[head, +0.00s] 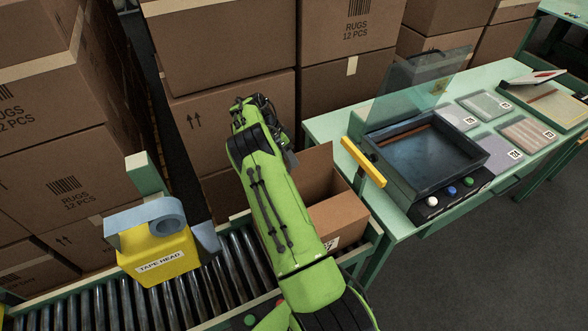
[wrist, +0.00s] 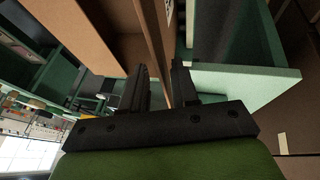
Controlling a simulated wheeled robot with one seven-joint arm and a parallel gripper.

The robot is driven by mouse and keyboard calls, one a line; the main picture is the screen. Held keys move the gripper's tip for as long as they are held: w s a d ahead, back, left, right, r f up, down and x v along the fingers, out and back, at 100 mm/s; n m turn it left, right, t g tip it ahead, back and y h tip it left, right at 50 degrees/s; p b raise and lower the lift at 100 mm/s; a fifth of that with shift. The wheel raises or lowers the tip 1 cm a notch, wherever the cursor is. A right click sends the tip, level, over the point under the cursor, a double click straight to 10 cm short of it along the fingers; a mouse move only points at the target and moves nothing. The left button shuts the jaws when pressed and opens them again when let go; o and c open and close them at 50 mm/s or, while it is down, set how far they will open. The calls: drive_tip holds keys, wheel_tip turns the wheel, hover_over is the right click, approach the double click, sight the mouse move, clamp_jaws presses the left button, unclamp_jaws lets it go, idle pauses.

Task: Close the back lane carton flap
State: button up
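The open carton (head: 338,220) sits at the right end of the roller conveyor, partly hidden behind my green arm. One brown flap (head: 314,172) stands upright at its far left side; the other flaps are hard to make out. My gripper is at the far end of the arm, beside and above the carton, with its fingers mostly hidden in the head view. In the wrist view my gripper (wrist: 161,75) has two dark fingers apart with a gap between them. A brown cardboard panel (wrist: 152,30) shows just beyond the fingertips; I cannot tell whether they touch it.
A yellow tape head (head: 157,258) stands over the conveyor rollers (head: 115,307) at left. Stacked rug cartons (head: 225,45) rise close behind my arm. At right, a green table (head: 322,125) carries a dark open-lidded tray machine (head: 425,150) with a yellow handle (head: 363,161).

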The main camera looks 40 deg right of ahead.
sight(292, 170)
drive_tip(key=x, duration=0.3)
drive_tip(key=shift+w+f, duration=0.15)
drive_tip(key=shift+f, duration=0.2)
drive_tip(key=shift+r, duration=0.1)
drive_tip(key=shift+c, duration=0.3)
clamp_jaws()
idle(0.7)
